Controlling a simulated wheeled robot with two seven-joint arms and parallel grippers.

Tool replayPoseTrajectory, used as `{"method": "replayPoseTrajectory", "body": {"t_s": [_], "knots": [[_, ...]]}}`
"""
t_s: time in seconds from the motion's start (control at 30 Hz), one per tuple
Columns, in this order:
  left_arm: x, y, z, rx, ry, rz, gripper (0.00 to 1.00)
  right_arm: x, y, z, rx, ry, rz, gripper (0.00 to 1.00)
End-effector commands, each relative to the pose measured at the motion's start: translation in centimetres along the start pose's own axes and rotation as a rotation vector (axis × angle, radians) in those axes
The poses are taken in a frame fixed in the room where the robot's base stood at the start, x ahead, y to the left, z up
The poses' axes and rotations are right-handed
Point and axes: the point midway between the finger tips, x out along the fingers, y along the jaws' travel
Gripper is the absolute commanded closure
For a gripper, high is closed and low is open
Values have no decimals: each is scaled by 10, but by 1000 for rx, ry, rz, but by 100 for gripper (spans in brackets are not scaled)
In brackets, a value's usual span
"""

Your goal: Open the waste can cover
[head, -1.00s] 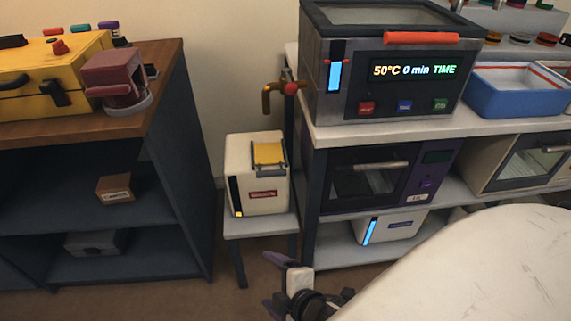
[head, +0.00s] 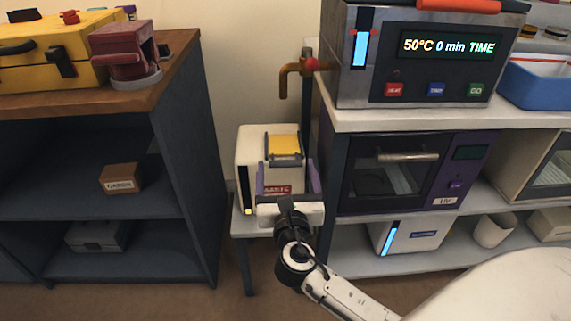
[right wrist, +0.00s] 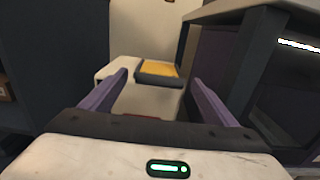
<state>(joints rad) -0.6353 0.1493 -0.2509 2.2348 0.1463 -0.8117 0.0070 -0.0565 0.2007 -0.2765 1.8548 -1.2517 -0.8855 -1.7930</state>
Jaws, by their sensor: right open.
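The waste can (head: 243,167) is a white box with a red label on its front, standing on a small grey stand between the shelves. Its yellow cover (head: 284,146) lies in a dark frame on top and looks closed. It also shows in the right wrist view, with the yellow cover (right wrist: 158,69) ahead between the fingers. My right gripper (head: 287,178) is open and empty in front of the can, its two purple fingers apart and partly hiding the label. In the right wrist view my right gripper (right wrist: 155,90) points toward the cover. My left gripper is not in view.
A bronze tap (head: 290,70) with a red knob is above and behind the can. The heater box (head: 420,85) stands on the right bench, with a purple UV oven (head: 400,170) below. A dark shelf (head: 185,170) stands left of the can, with a gap between.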

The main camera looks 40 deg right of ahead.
Motion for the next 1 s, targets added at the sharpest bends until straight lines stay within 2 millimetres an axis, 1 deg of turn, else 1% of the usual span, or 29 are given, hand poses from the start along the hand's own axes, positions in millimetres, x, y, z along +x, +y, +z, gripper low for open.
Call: {"method": "replayPoseTrajectory", "body": {"t_s": [0.03, 0.1, 0.23, 0.37, 0.6, 0.67, 0.7, 0.93, 0.97, 1.0], "knots": [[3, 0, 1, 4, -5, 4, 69, 10, 0, -1, 0, -2, 0, 19], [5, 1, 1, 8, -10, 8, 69, 20, 0, -1, 1, -1, 0, 19], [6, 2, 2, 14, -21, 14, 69, 32, 0, -1, 0, 1, 0, 19], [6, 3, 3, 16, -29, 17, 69, 38, 0, 0, 1, 1, 1, 19], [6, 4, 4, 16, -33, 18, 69, 38, 0, 0, 2, 2, 2, 19], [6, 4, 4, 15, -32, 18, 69, 38, 0, 0, 2, 2, 1, 29], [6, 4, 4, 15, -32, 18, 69, 38, 0, 0, 2, 2, 1, 36], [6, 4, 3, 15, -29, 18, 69, 38, 0, -1, 2, 2, 2, 74], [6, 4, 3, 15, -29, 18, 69, 38, 0, -1, 2, 2, 2, 78], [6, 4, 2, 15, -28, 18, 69, 38, 1, -1, 2, 2, 2, 78]]}}
